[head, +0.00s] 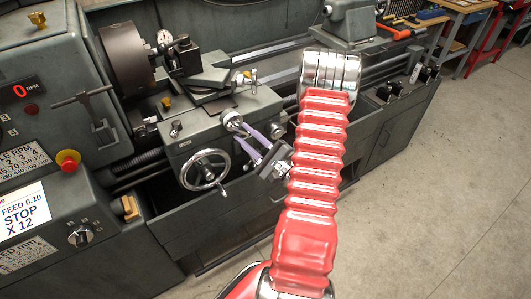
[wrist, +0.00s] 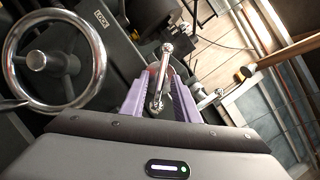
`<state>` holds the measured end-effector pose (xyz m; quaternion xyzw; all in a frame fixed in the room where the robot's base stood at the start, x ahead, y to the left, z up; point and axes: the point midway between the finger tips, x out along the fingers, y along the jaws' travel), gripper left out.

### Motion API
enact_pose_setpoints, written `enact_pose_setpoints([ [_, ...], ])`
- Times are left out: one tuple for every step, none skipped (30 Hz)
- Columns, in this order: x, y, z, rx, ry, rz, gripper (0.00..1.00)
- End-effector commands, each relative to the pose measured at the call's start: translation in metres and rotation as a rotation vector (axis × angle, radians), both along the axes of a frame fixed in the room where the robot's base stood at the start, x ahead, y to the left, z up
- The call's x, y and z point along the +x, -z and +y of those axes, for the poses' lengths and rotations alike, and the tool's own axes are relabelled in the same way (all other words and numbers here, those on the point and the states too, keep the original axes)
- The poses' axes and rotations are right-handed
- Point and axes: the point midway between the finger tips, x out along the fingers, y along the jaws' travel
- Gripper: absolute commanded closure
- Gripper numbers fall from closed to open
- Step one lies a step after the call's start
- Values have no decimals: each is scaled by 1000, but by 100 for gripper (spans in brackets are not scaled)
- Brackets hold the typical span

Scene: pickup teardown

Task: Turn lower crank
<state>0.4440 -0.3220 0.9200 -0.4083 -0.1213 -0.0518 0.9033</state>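The silver crank (head: 234,121), a short bar with ball ends, is on the front of the lathe carriage, right of and above the handwheel. I take it as the lower crank. In the wrist view the crank (wrist: 160,75) runs up between the purple fingers of my gripper (wrist: 160,85). The fingers stand apart with the crank between them, and a gap shows beside it. In the head view my gripper (head: 245,138) is at the crank, its two purple fingers separated. Whether a finger touches the crank cannot be told.
A chrome handwheel (head: 205,170) sits close left of my gripper; it also shows in the wrist view (wrist: 55,60). A smaller crank (head: 246,77) is higher on the carriage. A chuck (head: 130,58) and control panel stand left. Bare floor (head: 440,200) lies right.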

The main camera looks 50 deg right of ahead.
Motion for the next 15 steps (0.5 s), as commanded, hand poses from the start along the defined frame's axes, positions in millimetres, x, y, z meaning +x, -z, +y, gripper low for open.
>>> enact_pose_setpoints([
  [-6, 2, -1, 2, 2, 1, 72],
  [-9, 3, -1, 3, 3, 0, 72],
  [-14, 4, -1, 3, 3, 0, 72],
  [-17, 5, -1, 3, 3, 0, 72],
  [-21, 6, -1, 2, 5, 0, 72],
  [-26, 8, -1, 2, 4, 1, 72],
  [-30, 9, -1, 3, 3, 2, 72],
  [-34, 10, -2, 3, 4, 2, 72],
  [-39, 11, -1, 3, 3, 2, 72],
  [-43, 12, -1, 3, 4, 1, 72],
  [-47, 13, -1, 3, 4, 1, 72],
  [-52, 15, -1, 3, 3, 2, 72],
  [-55, 16, -2, 3, 4, 2, 72],
  [-59, 17, -1, 3, 4, 1, 72],
  [-64, 18, -1, 3, 4, 1, 72],
])
